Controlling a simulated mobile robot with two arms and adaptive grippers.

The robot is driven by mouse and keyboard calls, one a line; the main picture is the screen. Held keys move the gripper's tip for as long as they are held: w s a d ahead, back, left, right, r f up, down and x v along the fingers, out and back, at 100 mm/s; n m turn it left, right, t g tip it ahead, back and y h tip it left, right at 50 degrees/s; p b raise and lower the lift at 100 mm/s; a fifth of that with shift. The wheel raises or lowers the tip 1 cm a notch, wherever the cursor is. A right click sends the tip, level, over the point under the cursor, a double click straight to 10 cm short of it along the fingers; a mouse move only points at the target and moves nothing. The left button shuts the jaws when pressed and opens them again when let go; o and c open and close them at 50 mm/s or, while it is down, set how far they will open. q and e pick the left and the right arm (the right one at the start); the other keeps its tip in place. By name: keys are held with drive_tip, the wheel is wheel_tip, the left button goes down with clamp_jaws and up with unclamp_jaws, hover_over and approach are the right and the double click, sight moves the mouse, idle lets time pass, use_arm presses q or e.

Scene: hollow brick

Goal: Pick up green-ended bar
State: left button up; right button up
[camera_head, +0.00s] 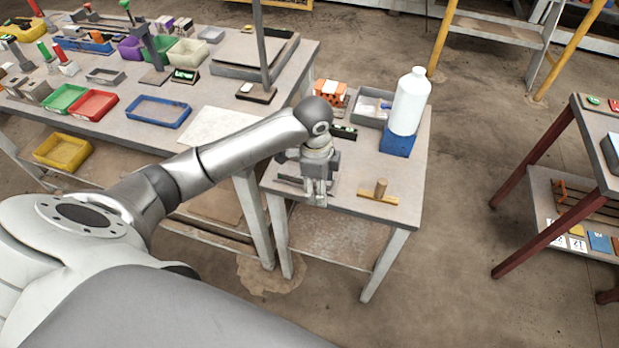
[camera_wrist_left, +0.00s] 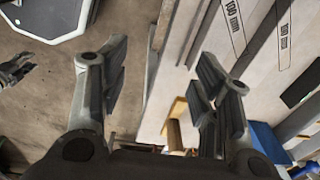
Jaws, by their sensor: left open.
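No bar with clearly green ends can be made out. A short black bar with a small green patch (camera_head: 343,132) lies on the small table behind my left gripper; whether the green is at its end is unclear. My left gripper (camera_head: 317,200) points down over the table's front part, left of a wooden T-shaped piece (camera_head: 379,192). A dark jointed shape at the left edge looks like my right gripper (camera_wrist_left: 15,70).
An orange hollow brick (camera_head: 331,93) and a grey tray (camera_head: 370,107) are at the back. A larger, crowded workbench (camera_head: 215,92) adjoins on the left.

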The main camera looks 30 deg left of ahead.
use_arm(q)
drive_tip(key=w+a+r, duration=0.4)
drive_tip(key=a+r, duration=0.2)
drive_tip(key=a, duration=0.2)
drive_tip(key=shift+m+g+y, duration=0.3)
wheel_tip(320, 180, down, 5)
drive_tip(key=shift+w+d+f+p, duration=0.1)
drive_tip(key=shift+w+f+p, duration=0.1)
drive_tip(key=shift+p, duration=0.2)
drive_tip(key=shift+w+d+f+p, duration=0.1)
drive_tip(key=shift+d+f+p, duration=0.1)
drive_tip(key=shift+f, duration=0.65)
drive_tip(key=shift+s+d+f+p, duration=0.15)
drive_tip(key=shift+f+p, duration=0.1)
drive_tip(key=shift+f, duration=0.65)
drive_tip(key=shift+w+d+f+p, duration=0.15)
drive_tip(key=shift+f+p, duration=0.05)
drive_tip(key=shift+f, duration=0.65)
clamp_jaws()
drive_tip(key=shift+r, duration=0.1)
